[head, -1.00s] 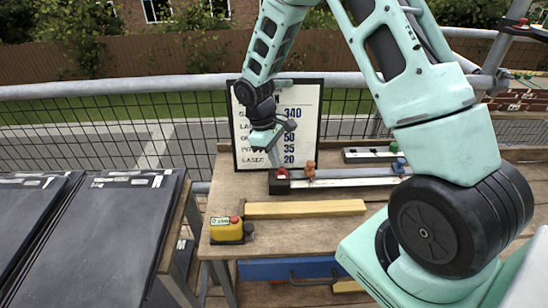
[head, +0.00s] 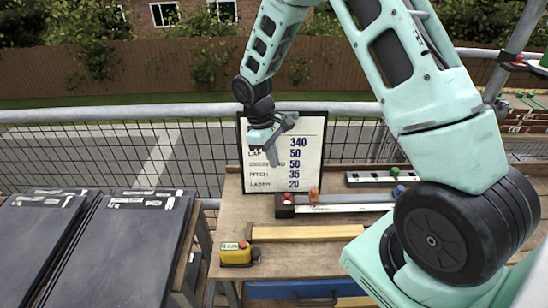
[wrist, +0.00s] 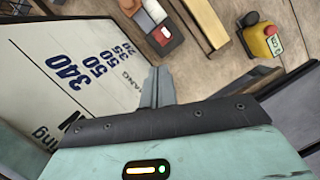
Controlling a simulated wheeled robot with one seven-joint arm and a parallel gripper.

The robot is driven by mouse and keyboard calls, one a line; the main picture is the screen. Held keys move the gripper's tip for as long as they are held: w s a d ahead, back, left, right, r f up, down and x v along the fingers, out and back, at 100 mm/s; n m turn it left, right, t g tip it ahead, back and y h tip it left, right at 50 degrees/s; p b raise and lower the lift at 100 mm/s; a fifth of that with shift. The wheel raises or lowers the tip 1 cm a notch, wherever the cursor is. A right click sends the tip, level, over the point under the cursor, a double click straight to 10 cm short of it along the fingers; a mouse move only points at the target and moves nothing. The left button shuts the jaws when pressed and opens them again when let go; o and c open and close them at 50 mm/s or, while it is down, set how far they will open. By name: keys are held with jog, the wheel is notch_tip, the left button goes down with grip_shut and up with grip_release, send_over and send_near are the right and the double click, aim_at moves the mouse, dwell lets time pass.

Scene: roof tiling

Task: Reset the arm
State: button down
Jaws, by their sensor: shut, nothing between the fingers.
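My gripper (head: 273,158) hangs in the air in front of the white number board (head: 310,152) at the back of the wooden bench. Its grey fingers are together and hold nothing. In the wrist view my gripper (wrist: 158,75) points at the bench, with the number board (wrist: 85,70) to its left. My pale green arm reaches down to it from the top of the head view.
The bench (head: 225,215) carries a yellow device (head: 236,253), a yellow wooden bar (head: 310,233), a dark block with a red top (head: 285,203) and a metal rail (head: 350,208). Dark slates (head: 125,245) lie stacked at left. A railing (head: 120,112) runs behind.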

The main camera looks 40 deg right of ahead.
dwell(0.4)
jog(key=s+a+r+n+t+y, duration=0.1)
jog(key=s+a+r, duration=0.4)
jog(key=a, duration=0.2)
jog(key=s+a+r, duration=0.5)
jog(key=a+r, duration=0.1)
jog(key=a, duration=0.2)
jog(key=s+a+r, duration=0.2)
jog(key=s, duration=0.5)
jog(key=s+a+r+n+t+y, duration=0.1)
jog(key=s+a+r, duration=0.1)
jog(key=s, duration=0.6)
jog(key=shift+s+a+r+t, duration=0.2)
jog(key=shift+a+t, duration=0.1)
jog(key=shift+a, duration=0.5)
